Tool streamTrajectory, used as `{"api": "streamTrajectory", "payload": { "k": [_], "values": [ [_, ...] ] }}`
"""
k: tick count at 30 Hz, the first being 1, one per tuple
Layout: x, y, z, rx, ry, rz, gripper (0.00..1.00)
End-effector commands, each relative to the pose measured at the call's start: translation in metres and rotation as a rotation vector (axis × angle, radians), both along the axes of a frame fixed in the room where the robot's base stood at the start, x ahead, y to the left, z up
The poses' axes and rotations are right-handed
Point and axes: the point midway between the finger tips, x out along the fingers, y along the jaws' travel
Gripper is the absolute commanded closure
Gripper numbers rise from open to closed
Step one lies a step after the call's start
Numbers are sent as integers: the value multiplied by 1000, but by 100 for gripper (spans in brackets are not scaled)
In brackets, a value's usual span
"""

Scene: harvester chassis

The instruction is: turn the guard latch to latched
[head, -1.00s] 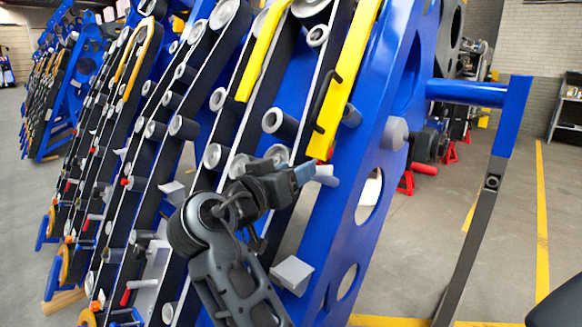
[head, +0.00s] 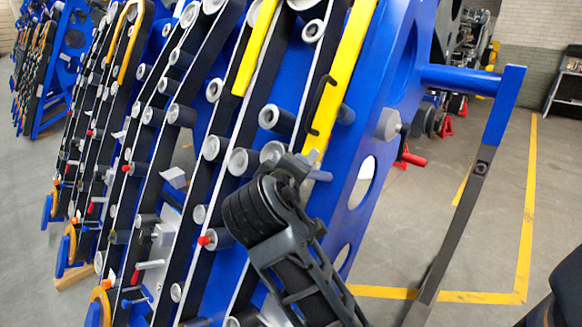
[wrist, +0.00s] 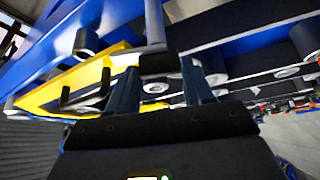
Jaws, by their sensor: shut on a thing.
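The long yellow guard (head: 345,65) with a black handle (head: 320,105) lies along the blue chassis frame. In the wrist view the yellow guard (wrist: 75,90) is left of my gripper (wrist: 160,82). What looks like the guard latch (wrist: 160,63), a dark block with a grey bar above it, sits between my fingertips. My gripper is shut on it, close to the guard's lower end. In the head view my gripper (head: 298,168) is largely hidden behind my wrist, and the latch's exact angle cannot be told.
Rollers and dark rails fill the chassis left of my arm. A grey roller (head: 268,117) stands close above my wrist. A blue bracket with a dark leg (head: 455,215) stands at right. The floor between frame and leg is open.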

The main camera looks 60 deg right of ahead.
Motion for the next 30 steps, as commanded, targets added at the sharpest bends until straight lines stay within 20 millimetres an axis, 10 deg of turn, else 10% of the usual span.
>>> {"api": "streamTrajectory", "payload": {
  "k": [30],
  "values": [
    [1, -1, 4, 77, 268, 169, 79]
  ]
}}
